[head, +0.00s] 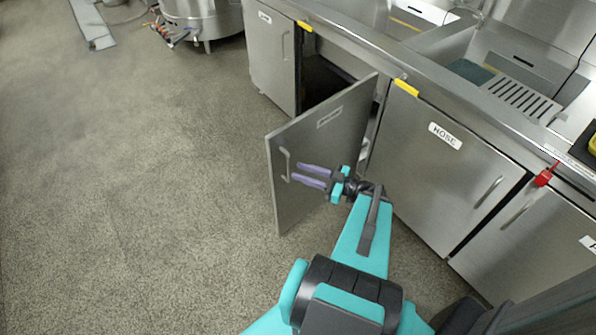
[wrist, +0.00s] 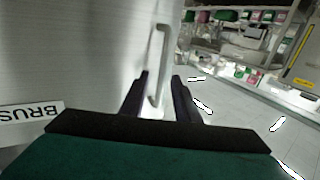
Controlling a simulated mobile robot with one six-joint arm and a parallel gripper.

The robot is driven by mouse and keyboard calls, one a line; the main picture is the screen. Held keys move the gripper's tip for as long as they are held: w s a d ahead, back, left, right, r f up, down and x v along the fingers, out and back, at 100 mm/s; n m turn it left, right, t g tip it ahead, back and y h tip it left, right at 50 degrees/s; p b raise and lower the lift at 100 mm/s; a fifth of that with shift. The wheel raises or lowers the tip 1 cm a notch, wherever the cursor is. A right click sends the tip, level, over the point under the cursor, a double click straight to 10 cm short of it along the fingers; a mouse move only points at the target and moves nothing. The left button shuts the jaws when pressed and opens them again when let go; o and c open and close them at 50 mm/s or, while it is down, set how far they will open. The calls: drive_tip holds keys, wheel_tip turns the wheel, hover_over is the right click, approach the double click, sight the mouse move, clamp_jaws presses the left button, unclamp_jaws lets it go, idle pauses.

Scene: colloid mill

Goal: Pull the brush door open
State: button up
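The brush door (head: 318,150) is a grey steel cabinet door standing well open, swung out from the counter front. Its label reads "BRUS" in the wrist view (wrist: 30,115), the rest cut off. The door's bar handle (head: 285,165) is near its free edge; it also shows in the wrist view (wrist: 163,45). My gripper (head: 297,171) is open at the door's outer face, its two purple fingers apart. In the wrist view the lower part of the handle shows between the spread fingertips (wrist: 161,76). I cannot tell whether a finger touches the handle.
The dark cabinet opening (head: 318,78) shows behind the door. The hose door (head: 450,155) to the right and the door to the left (head: 270,55) are shut. A steel vessel (head: 203,15) stands at the back. The floor (head: 140,190) on the left is clear.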

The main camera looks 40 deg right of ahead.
drive_tip(key=b+v, duration=0.1)
drive_tip(key=v, duration=0.9)
drive_tip(key=shift+s+d, duration=0.15)
drive_tip(key=shift+s, duration=0.15)
idle(0.4)
